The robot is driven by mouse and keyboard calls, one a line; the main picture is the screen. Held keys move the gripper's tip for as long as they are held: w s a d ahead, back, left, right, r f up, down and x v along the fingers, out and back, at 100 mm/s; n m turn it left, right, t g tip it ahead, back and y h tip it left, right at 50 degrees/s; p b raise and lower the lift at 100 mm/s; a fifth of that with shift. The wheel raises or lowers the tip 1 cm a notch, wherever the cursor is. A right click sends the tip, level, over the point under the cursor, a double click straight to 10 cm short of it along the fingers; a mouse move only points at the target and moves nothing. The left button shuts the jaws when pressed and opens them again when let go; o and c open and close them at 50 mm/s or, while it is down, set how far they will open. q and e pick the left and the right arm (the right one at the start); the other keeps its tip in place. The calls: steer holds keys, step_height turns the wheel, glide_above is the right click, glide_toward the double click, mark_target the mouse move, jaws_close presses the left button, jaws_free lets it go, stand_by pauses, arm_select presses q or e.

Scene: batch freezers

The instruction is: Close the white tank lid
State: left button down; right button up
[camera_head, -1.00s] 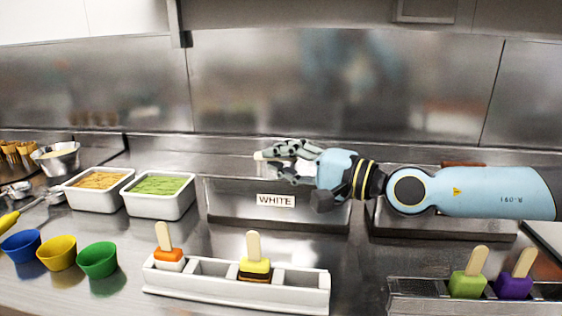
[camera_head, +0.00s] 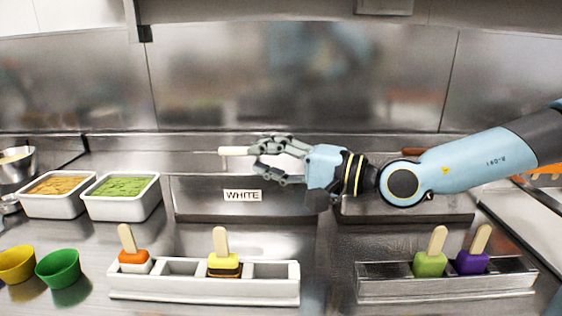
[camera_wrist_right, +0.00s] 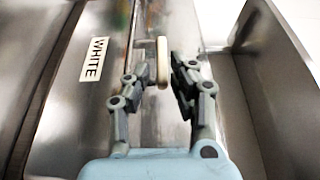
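The white tank (camera_head: 200,200) is a low steel box with a "WHITE" label (camera_head: 242,195) on its front. The label also shows in the wrist view (camera_wrist_right: 93,58). A cream bar-shaped handle (camera_head: 235,151) is above the tank's back part. In the wrist view the handle (camera_wrist_right: 162,60) lies between the fingertips, with a gap on the left finger's side. My right gripper (camera_head: 256,158) is open just right of the handle, fingers pointing left. The lid panel itself is hard to make out against the steel. My left gripper is out of view.
A white holder (camera_head: 205,290) with two popsicles stands in front of the tank. A steel holder (camera_head: 445,288) with green and purple popsicles is at right. White tubs of orange (camera_head: 45,208) and green topping (camera_head: 110,210) stand left of the tank.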

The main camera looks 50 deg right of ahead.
steer(key=shift+v, duration=1.65)
